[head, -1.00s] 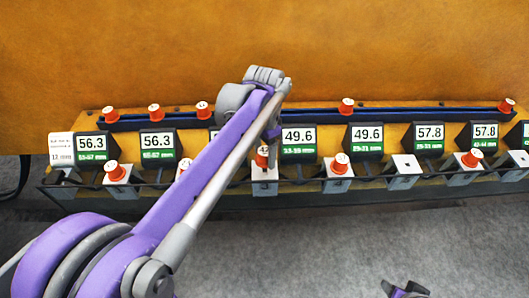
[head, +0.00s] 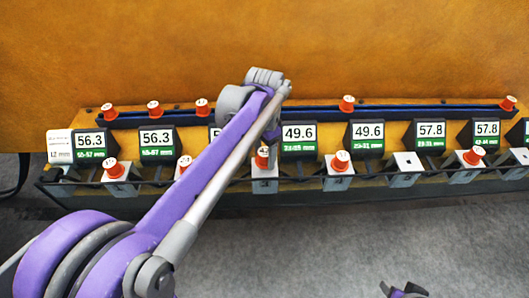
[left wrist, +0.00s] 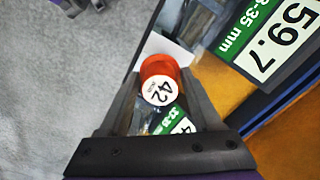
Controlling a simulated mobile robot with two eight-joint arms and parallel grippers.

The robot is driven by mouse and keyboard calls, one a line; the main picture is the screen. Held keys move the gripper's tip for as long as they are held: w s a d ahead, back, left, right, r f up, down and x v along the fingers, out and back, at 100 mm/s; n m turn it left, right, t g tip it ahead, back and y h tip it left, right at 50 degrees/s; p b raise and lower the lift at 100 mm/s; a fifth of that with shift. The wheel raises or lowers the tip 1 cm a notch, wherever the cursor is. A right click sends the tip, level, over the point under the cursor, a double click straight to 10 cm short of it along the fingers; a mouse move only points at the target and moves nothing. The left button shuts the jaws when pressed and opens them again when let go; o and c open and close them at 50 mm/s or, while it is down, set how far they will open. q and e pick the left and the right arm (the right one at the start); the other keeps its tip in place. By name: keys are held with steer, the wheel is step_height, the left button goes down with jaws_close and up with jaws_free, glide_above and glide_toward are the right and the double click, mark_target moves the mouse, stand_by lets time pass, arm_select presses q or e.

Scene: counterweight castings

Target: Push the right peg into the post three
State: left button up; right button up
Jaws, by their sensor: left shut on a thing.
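My left gripper (head: 271,140) reaches down to the row of pale posts along the front of the bench. In the left wrist view its two dark fingers (left wrist: 160,76) are shut on an orange-red peg (left wrist: 157,68) with a white top marked 42. In the head view this peg (head: 262,158) stands upright at a pale post (head: 265,174), below and left of a 49.6 display. How deep it sits in the post cannot be told. A part of my right arm's end (head: 405,291) shows at the bottom edge; its fingers are not clear.
Other red pegs stand in neighbouring posts, such as one (head: 341,162) to the right. The post (head: 404,165) further right has no peg. Several pegs stand on a dark blue rail (head: 420,112) behind the displays. A 59.7 display (left wrist: 277,32) is close beside the left gripper.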

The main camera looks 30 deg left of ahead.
mark_target(264, 151)
arm_select(q)
steer(key=shift+f+b, duration=0.75)
steer(key=shift+f, duration=0.7)
steer(key=o, duration=1.5)
steer(key=shift+c, duration=0.2)
step_height(264, 151, up, 11)
steer(key=shift+f+p, duration=0.1)
steer(key=shift+p, duration=0.3)
